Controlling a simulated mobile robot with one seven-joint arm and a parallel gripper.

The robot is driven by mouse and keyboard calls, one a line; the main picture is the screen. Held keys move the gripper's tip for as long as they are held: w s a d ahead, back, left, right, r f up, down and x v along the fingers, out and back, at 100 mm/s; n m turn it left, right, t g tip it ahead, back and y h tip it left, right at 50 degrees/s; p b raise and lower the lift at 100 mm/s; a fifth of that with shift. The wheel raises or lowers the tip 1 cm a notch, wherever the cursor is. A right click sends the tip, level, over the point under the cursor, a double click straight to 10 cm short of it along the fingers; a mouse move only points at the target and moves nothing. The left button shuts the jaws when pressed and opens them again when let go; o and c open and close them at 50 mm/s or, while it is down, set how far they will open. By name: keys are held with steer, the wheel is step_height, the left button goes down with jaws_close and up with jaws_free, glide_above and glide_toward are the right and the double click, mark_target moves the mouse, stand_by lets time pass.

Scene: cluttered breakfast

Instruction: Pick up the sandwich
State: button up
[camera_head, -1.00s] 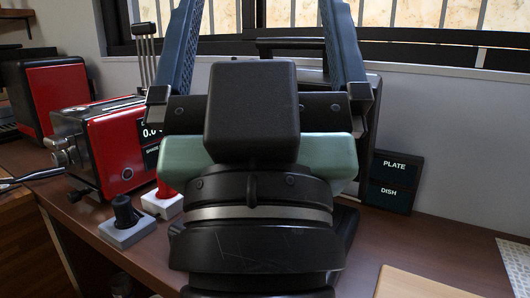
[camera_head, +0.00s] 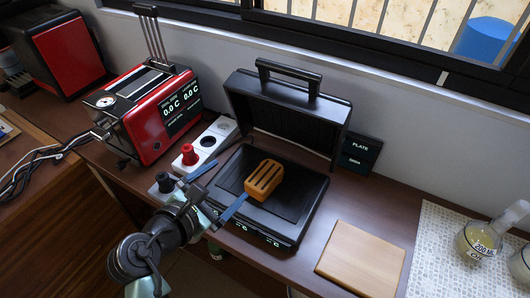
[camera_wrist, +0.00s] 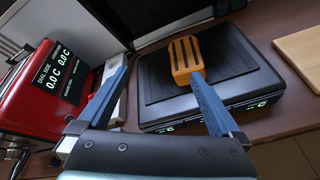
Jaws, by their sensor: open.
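The sandwich (camera_head: 264,179) is orange-brown with dark parallel grill stripes. It lies on the black plate of the open contact grill (camera_head: 292,228), and also shows in the wrist view (camera_wrist: 185,58). My gripper (camera_head: 217,189) has its two blue fingers spread wide at the grill's left front, with nothing between them. The right fingertip in the wrist view overlaps the sandwich's near edge. I cannot tell whether it touches. The other finger is well to the left, so the sandwich is not between the fingers.
The grill's raised lid (camera_head: 287,110) stands behind the sandwich. A red toaster-like machine (camera_head: 150,122) stands to the left, with a socket strip (camera_head: 217,134) beside it. A wooden board (camera_head: 361,258) lies right of the grill. A flask (camera_head: 478,240) stands at far right.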

mark_target(256, 185)
steer(key=d+f+n, duration=0.1)
steer(key=w+d+f+n+h, duration=0.1)
steer(key=d+f, duration=0.1)
steer(key=w+d+f+n+g, duration=0.1)
steer(key=n, duration=0.1)
steer(key=shift+d+f+h, duration=0.2)
steer(key=shift+f+h, duration=0.1)
steer(key=shift+h, duration=0.1)
steer(key=shift+b+x, duration=0.5)
steer(key=shift+x, duration=2.3)
steer(key=shift+s+d+f, duration=0.1)
steer(key=shift+s, duration=0.05)
steer(key=c, duration=1.3)
step_height(256, 185, up, 10)
steer(key=p, duration=0.3)
